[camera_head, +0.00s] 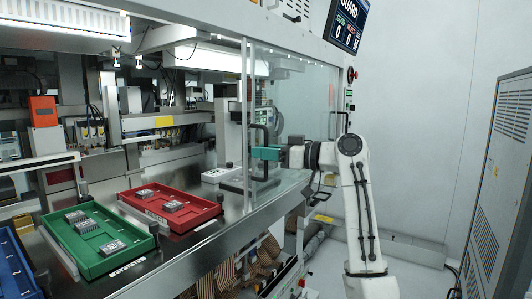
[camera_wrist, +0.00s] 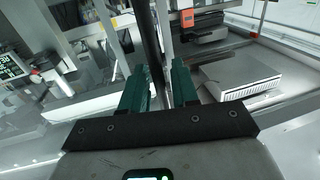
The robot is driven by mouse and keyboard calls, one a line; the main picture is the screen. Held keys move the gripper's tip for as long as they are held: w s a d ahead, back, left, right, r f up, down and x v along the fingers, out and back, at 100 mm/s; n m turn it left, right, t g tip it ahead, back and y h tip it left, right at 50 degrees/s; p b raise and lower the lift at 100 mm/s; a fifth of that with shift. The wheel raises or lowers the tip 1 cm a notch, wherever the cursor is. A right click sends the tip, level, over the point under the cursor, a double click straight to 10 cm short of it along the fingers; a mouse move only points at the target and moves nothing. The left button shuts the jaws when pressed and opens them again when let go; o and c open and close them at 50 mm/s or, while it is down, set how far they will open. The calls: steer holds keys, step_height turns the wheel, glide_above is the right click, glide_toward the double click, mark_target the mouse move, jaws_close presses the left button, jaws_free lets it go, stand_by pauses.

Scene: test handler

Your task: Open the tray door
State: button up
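The tray door is a clear panel (camera_head: 300,112) in the machine's right front, with a metal upright at its left edge. A black bar handle (camera_head: 250,172) is on it. My gripper (camera_head: 262,153), with green fingers, is at the handle from the right side. In the wrist view, the black handle bar (camera_wrist: 149,40) runs up between the two green fingers (camera_wrist: 158,85). The fingers are apart, with a narrow gap showing beside the bar on the right. Whether a finger touches the bar is hard to tell.
A red tray (camera_head: 150,210), a green tray (camera_head: 122,262) and a blue tray (camera_head: 12,270) stand left of the door on the metal deck. A grey cabinet (camera_head: 500,190) stands at far right.

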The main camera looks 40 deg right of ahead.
steer(key=b+v, duration=0.2)
steer(key=v, duration=0.8)
steer(key=shift+s+d, duration=0.2)
steer(key=shift+s, duration=0.15)
steer(key=a+f+m+g+h, duration=0.1)
steer(key=a+f+m+g, duration=0.15)
steer(key=f, duration=0.75)
steer(key=a+f+m+g+h, duration=0.1)
steer(key=a+f, duration=0.3)
steer(key=f, duration=0.7)
steer(key=s+a+f+m+g+h, duration=0.15)
steer(key=s+a+f, duration=0.25)
steer(key=f, duration=0.6)
steer(key=s+a+f+g+h, duration=0.1)
steer(key=s+a+f+g, duration=0.25)
steer(key=f, duration=0.55)
steer(key=s+a+f+g+h, duration=0.25)
steer(key=s+a+f, duration=0.25)
steer(key=s+f, duration=0.65)
steer(key=s+f+g+h, duration=0.1)
steer(key=s+f+g, duration=0.1)
steer(key=s, duration=0.6)
steer(key=s+a+f+m+g+h, duration=0.1)
steer(key=s, duration=0.8)
steer(key=shift+s+f+g, duration=0.2)
steer(key=shift+f+g, duration=0.15)
steer(key=shift+g, duration=0.05)
